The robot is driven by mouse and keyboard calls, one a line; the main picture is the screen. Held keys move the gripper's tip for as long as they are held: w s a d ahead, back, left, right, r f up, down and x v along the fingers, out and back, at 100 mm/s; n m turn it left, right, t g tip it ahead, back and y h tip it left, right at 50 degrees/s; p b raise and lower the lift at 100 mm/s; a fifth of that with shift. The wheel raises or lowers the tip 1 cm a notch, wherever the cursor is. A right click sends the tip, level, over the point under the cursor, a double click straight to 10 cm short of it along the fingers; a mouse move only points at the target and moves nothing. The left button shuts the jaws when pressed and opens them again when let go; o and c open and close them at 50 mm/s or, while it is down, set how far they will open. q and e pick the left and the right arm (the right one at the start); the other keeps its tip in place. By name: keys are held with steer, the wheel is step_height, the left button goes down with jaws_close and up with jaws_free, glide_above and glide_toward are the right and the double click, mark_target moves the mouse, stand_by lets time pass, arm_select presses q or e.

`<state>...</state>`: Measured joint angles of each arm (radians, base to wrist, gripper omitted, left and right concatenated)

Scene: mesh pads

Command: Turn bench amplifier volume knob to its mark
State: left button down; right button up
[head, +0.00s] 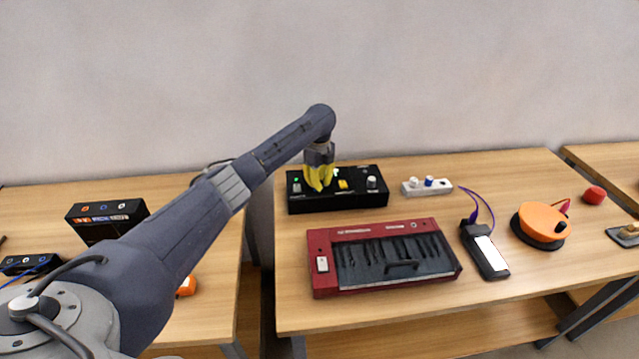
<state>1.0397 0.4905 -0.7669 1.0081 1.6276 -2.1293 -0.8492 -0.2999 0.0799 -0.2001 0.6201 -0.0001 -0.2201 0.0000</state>
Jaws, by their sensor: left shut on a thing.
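The bench amplifier appears to be the black box (355,199) at the back left of the middle table. Its face carries a green light, a yellow button (343,184) and a silver-topped knob (372,182) on the right. My left gripper (318,187) has yellow fingers and points down onto the left part of the black box. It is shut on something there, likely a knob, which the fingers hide. The mark cannot be made out. My right gripper is not in view.
A red keyboard (325,268) lies in front of the black box. A white power strip (412,188), a black handheld device (470,241) and an orange round thing (541,218) stand to the right. More black boxes (103,235) are on the left table.

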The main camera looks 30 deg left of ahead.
arm_select(q)
steer(key=m, duration=0.7)
steer(key=shift+a, duration=0.2)
steer(key=m, duration=0.6)
steer(key=shift+r, duration=0.1)
steer(key=shift+w+d+m, duration=0.1)
steer(key=shift+m, duration=0.2)
steer(key=c, duration=1.2)
jaws_free()
steer(key=shift+d, duration=0.1)
step_height(320, 180, up, 12)
steer(key=shift+f, duration=0.1)
steer(key=shift+o, duration=0.2)
